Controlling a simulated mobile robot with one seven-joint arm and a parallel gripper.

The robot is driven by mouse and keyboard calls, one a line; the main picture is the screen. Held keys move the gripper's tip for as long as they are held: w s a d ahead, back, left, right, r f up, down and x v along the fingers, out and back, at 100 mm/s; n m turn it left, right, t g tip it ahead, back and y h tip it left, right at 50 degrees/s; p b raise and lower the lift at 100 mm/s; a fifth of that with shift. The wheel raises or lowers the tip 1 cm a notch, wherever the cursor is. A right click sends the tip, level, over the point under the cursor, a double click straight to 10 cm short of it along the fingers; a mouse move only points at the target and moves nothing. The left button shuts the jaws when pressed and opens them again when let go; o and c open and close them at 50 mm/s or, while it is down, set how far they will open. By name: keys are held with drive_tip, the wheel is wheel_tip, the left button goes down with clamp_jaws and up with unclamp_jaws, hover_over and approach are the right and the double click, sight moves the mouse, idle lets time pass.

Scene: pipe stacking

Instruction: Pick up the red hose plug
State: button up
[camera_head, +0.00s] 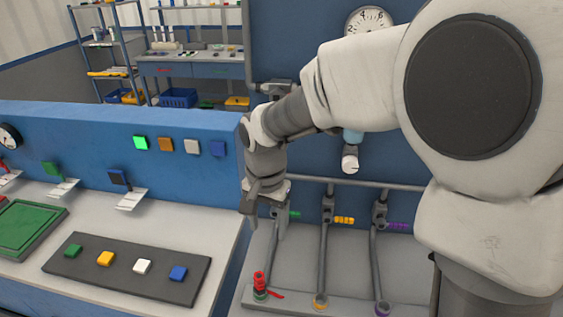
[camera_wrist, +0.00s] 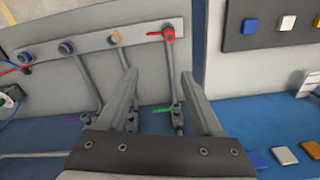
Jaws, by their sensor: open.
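The red hose plug (camera_head: 259,281) stands on the green-ringed socket (camera_head: 261,295) at the front end of the leftmost grey pipe in the head view. The red plug (camera_wrist: 169,35) also shows near the top of the wrist view, with a red lever sticking out to its left. My gripper (camera_head: 265,209) is above and behind the plug in the head view. In the wrist view my gripper (camera_wrist: 159,76) is open, its two fingers apart and nothing between them. The plug lies beyond the fingertips, apart from them.
Pipes with an orange-ringed socket (camera_head: 320,301) and a purple-ringed socket (camera_head: 382,309) stand to the right of the plug. A blue-walled console (camera_head: 100,135) with a dark panel of coloured buttons (camera_head: 125,267) is at the left. A blue wall (camera_head: 300,60) rises behind the pipes.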

sight(259, 275)
drive_tip(key=f, duration=0.5)
drive_tip(key=a+f, duration=0.1)
drive_tip(key=f, duration=0.3)
drive_tip(key=a+f, duration=0.1)
drive_tip(key=f, duration=0.4)
drive_tip(key=shift+f, duration=0.3)
drive_tip(key=shift+s+a+f, duration=0.15)
drive_tip(key=shift+a+f, duration=0.05)
drive_tip(key=shift+f, duration=1.15)
drive_tip(key=shift+s+a+f, duration=0.15)
drive_tip(key=shift+f, duration=1.15)
clamp_jaws()
